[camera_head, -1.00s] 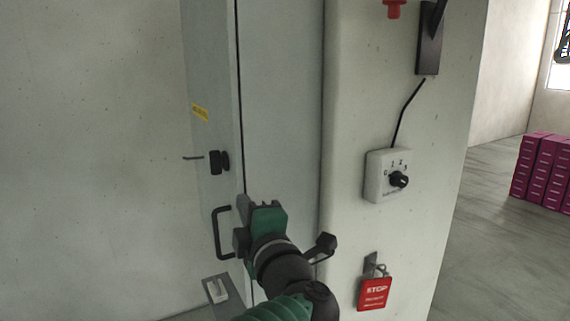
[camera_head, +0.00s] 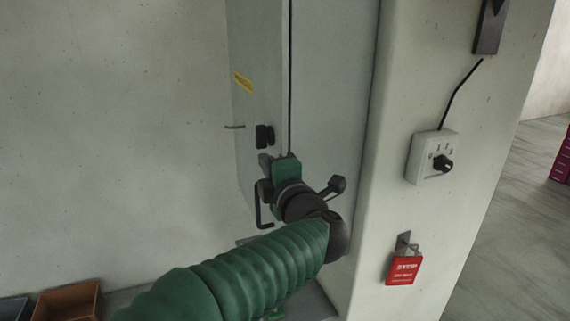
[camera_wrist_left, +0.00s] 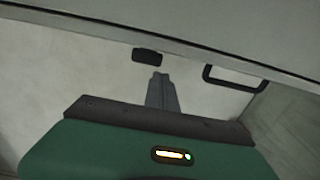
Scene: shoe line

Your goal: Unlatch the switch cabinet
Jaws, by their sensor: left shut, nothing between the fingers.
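The grey switch cabinet (camera_head: 333,90) stands against the pale wall. Its narrow left face has a black latch knob (camera_head: 264,136) with a black bar handle (camera_head: 263,205) below it. My left gripper (camera_head: 266,160) is just below the knob in the head view, over the upper part of the handle. In the left wrist view its fingers (camera_wrist_left: 161,92) are shut and empty. The knob (camera_wrist_left: 147,55) shows just beyond the fingertips there, with a small apparent gap, and the handle (camera_wrist_left: 235,80) is to the right. My right gripper is not in view.
A white rotary switch box (camera_head: 432,158) and a red STOP tag (camera_head: 404,268) are on the pillar right of the cabinet. A yellow label (camera_head: 243,82) is above the knob. A brown bin (camera_head: 68,298) stands at lower left.

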